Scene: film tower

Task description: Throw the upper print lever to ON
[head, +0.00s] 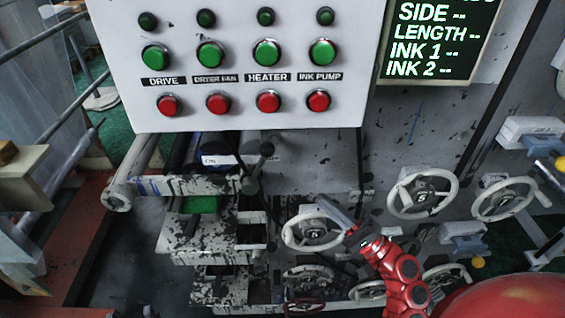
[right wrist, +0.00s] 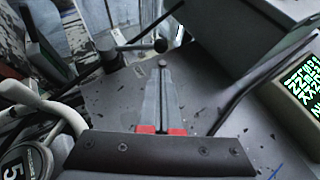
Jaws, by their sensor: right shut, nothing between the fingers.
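The print lever (head: 257,167) is a dark rod with a black ball knob, below the button panel near a small white label (head: 218,160). It stands up from the machine, tilted slightly right. I cannot read an ON mark. My right gripper (head: 323,199), on a red arm, is shut and empty, below and to the right of the lever, apart from it. In the right wrist view my shut grey fingers (right wrist: 162,68) point toward a black ball knob (right wrist: 160,45) on a dark rod, which shows just beyond the tips. My left gripper is not in view.
The button panel (head: 240,107) overhangs the lever. Numbered handwheels (head: 315,232) and (head: 423,195) stand close around my right gripper. A flat grey plate (head: 315,160) lies right of the lever. A roller (head: 120,195) sits to the left. A display (head: 440,40) hangs at upper right.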

